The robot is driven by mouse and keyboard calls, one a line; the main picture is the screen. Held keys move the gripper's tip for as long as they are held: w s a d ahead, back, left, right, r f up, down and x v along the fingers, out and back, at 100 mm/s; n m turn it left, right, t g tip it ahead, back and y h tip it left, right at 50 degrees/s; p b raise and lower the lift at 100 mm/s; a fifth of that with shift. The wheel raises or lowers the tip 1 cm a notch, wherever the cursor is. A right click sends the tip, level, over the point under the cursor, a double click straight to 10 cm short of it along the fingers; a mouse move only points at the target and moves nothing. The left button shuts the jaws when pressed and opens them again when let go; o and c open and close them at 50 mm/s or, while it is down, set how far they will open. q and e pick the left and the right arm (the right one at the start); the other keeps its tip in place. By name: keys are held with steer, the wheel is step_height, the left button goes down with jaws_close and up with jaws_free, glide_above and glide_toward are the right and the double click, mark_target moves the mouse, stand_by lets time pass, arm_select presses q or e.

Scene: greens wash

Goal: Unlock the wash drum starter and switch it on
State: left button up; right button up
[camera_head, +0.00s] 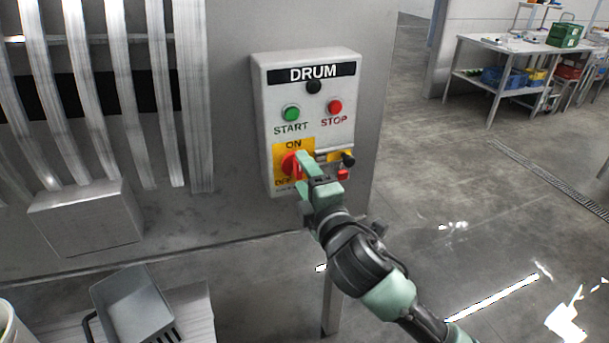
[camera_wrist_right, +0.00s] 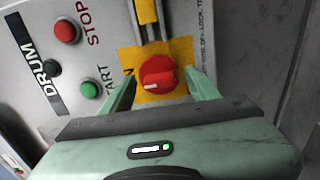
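The grey drum starter box (camera_head: 259,120) is on the grey panel in the head view, with a DRUM label. Its red rotary switch (camera_head: 288,163) sits on a yellow ON/OFF plate, partly hidden by my right gripper (camera_head: 304,168). In the right wrist view the whole red switch (camera_wrist_right: 158,72) shows between the two green fingers, which are spread apart on either side of it. Whether a finger touches it is unclear. Right of the switch are a metal bar on a yellow plate, a black knob (camera_head: 348,160) and a small red piece (camera_head: 343,174). My left gripper is not in view.
The green START button (camera_head: 291,113) and red STOP button (camera_head: 335,107) are above the switch. A grey bin (camera_head: 130,298) stands at lower left. A workbench (camera_head: 480,45) with crates is far right. The floor between is open.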

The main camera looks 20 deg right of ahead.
steer(key=s+b, duration=0.2)
steer(key=s, duration=0.5)
steer(key=shift+s+d, duration=0.2)
steer(key=shift+s, duration=0.2)
